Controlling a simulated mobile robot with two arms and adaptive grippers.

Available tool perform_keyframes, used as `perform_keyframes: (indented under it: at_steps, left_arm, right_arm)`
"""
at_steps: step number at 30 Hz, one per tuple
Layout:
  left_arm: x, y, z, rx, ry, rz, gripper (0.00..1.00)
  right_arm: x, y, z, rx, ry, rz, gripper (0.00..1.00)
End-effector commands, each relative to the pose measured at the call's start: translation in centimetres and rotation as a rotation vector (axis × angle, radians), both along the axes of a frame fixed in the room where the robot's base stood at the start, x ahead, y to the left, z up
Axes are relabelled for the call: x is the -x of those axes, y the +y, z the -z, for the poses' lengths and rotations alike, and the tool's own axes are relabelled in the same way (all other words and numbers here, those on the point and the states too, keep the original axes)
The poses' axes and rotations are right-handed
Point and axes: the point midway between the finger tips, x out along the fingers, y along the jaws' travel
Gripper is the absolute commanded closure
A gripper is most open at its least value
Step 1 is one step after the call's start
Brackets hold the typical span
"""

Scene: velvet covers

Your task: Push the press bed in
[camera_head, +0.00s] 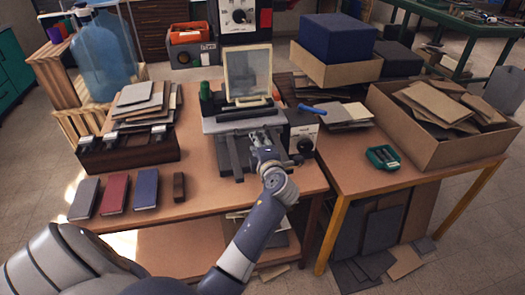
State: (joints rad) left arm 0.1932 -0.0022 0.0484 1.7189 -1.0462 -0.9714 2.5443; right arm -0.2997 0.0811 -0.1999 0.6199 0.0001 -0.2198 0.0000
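The press (301,138) stands on the wooden table, with a dark box and round dial on its right side. A grey flat bed (223,123) lies at its front, with dark rails (232,158) below it toward the table's front edge. A framed pale panel (247,72) stands upright behind the bed. My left gripper (262,137) is at the front right of the bed, over or against its front edge. I cannot tell if it touches. The fingers are small and seen from behind, so their opening is unclear. My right gripper is out of view.
A dark green bottle (206,97) stands close beside the bed. A cardboard box (430,150) and green tool (383,157) are on the right table.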

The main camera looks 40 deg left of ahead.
Motion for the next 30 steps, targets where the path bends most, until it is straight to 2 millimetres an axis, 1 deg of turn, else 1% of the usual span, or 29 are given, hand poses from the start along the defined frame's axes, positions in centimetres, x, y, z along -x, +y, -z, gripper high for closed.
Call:
perform_keyframes:
  at_steps: [1, 3, 6, 9, 14, 30]
  left_arm:
    - [0.7, -1.0, 0.0, 0.005, 0.001, 0.003, 0.69]
    - [1.5, -1.9, -0.4, 0.004, -0.001, 0.001, 0.69]
    - [2.4, -2.9, -0.7, 0.002, 0.000, 0.002, 0.69]
    - [3.0, -3.6, -0.9, 0.002, 0.000, 0.002, 0.69]
    - [3.4, -4.0, -1.1, 0.000, 0.001, 0.001, 0.69]
    - [3.3, -4.0, -1.1, 0.000, 0.001, 0.001, 0.69]
  right_arm:
    - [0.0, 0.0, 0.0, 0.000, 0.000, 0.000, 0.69]
    - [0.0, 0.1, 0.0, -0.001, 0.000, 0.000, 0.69]
    - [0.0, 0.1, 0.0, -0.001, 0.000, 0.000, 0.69]
    - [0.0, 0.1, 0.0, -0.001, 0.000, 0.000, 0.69]
    - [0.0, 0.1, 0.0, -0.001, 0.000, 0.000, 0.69]
    - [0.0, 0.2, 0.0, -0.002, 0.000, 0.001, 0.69]
